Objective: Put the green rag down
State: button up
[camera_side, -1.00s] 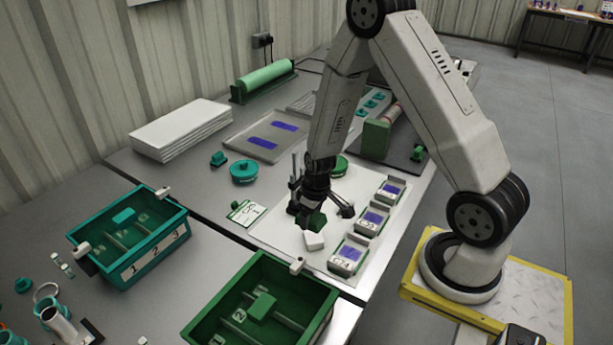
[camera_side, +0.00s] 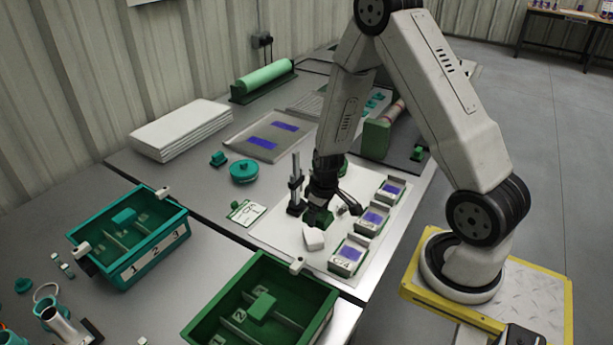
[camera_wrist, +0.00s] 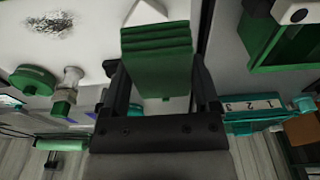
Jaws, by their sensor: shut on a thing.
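The green rag (camera_wrist: 157,55) is a folded, layered dark green pad between my two fingers in the wrist view. In the side view only a small dark green part (camera_side: 318,219) shows under my gripper (camera_side: 319,208). My gripper is shut on the rag and points down, low over the white mat (camera_side: 275,234). I cannot tell whether the rag touches the mat. A small white block (camera_side: 313,239) is just in front of the rag, close to or touching it.
Several labelled green trays with purple pads, one of them nearest (camera_side: 348,256), line the mat's right side. A dark upright post (camera_side: 295,187) stands close to my gripper's left. A green bin (camera_side: 262,307) is in front and a teal bin (camera_side: 128,236) is at left.

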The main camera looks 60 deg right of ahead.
jog(key=s+d, duration=0.9)
jog(key=shift+d+r, duration=0.15)
jog(key=shift+d, duration=0.25)
jog(key=shift+w+d+f, duration=1.15)
jog(key=shift+w+f, duration=0.4)
jog(key=shift+w, duration=0.4)
jog(key=shift+w+d+f, duration=1.15)
jog(key=shift+w+f, duration=0.45)
jog(key=shift+w, duration=0.35)
jog(key=shift+w+d+f, duration=1.15)
jog(key=shift+w+f, duration=0.4)
jog(key=shift+w, duration=0.4)
jog(key=shift+w+f, duration=0.1)
jog(key=shift+f, duration=0.05)
jog(key=shift+w+d+f, duration=0.15)
jog(key=shift+f, duration=1.5)
